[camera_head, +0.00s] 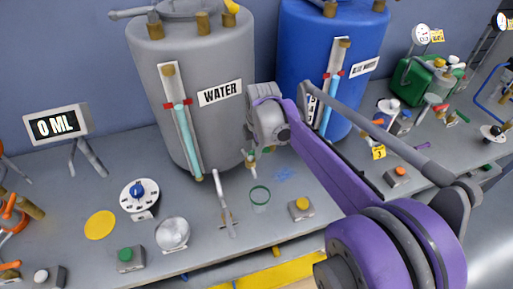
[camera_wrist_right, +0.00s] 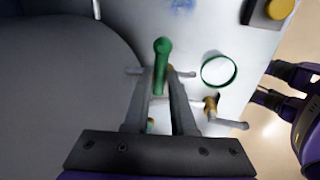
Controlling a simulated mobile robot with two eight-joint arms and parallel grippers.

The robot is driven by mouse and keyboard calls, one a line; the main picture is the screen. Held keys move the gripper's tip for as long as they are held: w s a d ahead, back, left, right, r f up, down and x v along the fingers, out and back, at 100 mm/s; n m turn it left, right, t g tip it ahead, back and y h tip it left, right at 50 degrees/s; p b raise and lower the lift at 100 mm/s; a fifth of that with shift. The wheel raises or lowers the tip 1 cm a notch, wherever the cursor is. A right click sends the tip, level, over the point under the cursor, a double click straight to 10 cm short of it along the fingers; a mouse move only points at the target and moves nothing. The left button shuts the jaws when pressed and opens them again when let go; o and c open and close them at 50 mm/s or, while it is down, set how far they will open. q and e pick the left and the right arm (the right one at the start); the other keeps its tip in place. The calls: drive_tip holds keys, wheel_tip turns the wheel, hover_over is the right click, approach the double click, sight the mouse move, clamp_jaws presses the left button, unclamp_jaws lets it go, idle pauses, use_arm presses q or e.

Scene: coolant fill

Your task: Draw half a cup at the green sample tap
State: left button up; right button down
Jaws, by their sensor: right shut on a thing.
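The water tank (camera_head: 190,90) is a grey cylinder marked WATER. The green sample tap (camera_wrist_right: 163,60) sits low on its front, its green handle between the fingers of my right gripper (camera_wrist_right: 160,100), which is shut on it. In the head view the gripper (camera_head: 250,158) is partly hidden by its own wrist. A clear cup with a green rim (camera_head: 260,197) stands on the counter by the tap; it also shows in the right wrist view (camera_wrist_right: 218,71) and looks empty. The display (camera_head: 57,124) reads 0 ML. My left gripper (camera_wrist_right: 262,85) shows at the wrist view's right edge, fingers apart and empty.
A blue tank (camera_head: 290,60) stands right of the grey one. A dial (camera_head: 139,195), yellow disc (camera_head: 100,225) and green button (camera_head: 127,256) are at the left.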

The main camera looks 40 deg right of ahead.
drive_tip(key=shift+s+a+m, duration=0.1)
drive_tip(key=shift+s+m, duration=0.05)
drive_tip(key=shift+m, duration=1.05)
drive_tip(key=c, duration=0.8)
unclamp_jaws()
drive_tip(key=shift+o, duration=0.2)
wheel_tip(320, 180, up, 11)
drive_tip(key=s+a, duration=0.1)
drive_tip(key=s, duration=0.1)
drive_tip(key=shift+f+p, duration=0.2)
drive_tip(key=shift+p, duration=0.1)
